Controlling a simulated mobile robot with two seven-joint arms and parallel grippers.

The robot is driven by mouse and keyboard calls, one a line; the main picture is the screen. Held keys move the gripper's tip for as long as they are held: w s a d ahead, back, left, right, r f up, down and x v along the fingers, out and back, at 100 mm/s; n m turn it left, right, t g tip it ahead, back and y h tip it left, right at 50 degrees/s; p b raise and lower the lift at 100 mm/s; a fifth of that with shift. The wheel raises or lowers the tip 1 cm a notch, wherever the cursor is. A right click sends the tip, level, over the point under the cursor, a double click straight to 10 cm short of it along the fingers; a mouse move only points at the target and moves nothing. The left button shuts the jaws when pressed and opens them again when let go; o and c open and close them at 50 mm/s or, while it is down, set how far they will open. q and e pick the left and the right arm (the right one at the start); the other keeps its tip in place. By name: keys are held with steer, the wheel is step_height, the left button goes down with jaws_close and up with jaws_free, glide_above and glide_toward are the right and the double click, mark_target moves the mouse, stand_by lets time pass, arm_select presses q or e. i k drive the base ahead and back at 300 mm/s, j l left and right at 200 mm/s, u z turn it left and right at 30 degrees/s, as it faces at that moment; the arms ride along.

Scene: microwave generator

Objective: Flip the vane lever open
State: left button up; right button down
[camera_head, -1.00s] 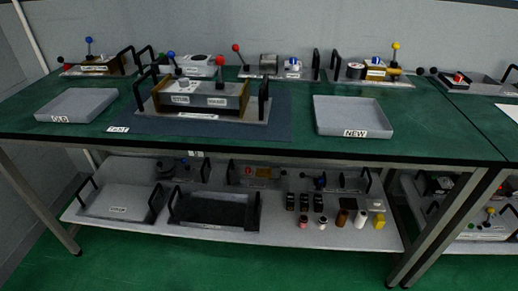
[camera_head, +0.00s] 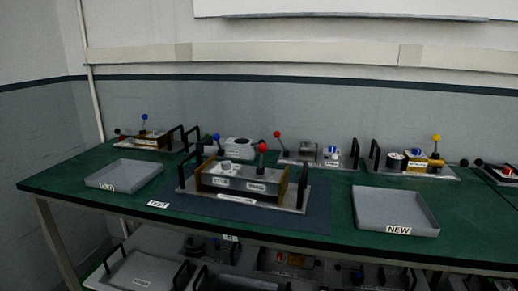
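The central unit (camera_head: 238,187) stands on a dark mat in the middle of the green bench, between two black handles. It has a brown and grey body with two small front labels, too blurred to read surely. A lever with a red ball (camera_head: 263,148) stands upright near its right end. Which lever is the vane lever is not clear. Neither of my grippers is in view.
An empty grey tray (camera_head: 124,164) lies at the left, and an empty tray labelled NEW (camera_head: 397,229) lies at the right. Other lever units line the back, including one with a yellow ball (camera_head: 436,138). Bare bench lies around the trays. A shelf below holds more units.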

mark_target(262, 148)
steer(key=i+j+z, duration=0.1)
steer(key=j, duration=0.3)
steer(key=i+j+z, duration=0.1)
steer(key=j, duration=0.35)
steer(key=i+j+z, duration=0.1)
steer(key=i+j, duration=0.15)
steer(key=j, duration=0.2)
steer(key=i+j+z, duration=0.15)
steer(key=j, duration=0.3)
steer(key=j+z, duration=0.1)
steer(key=j, duration=0.35)
steer(key=i, duration=0.05)
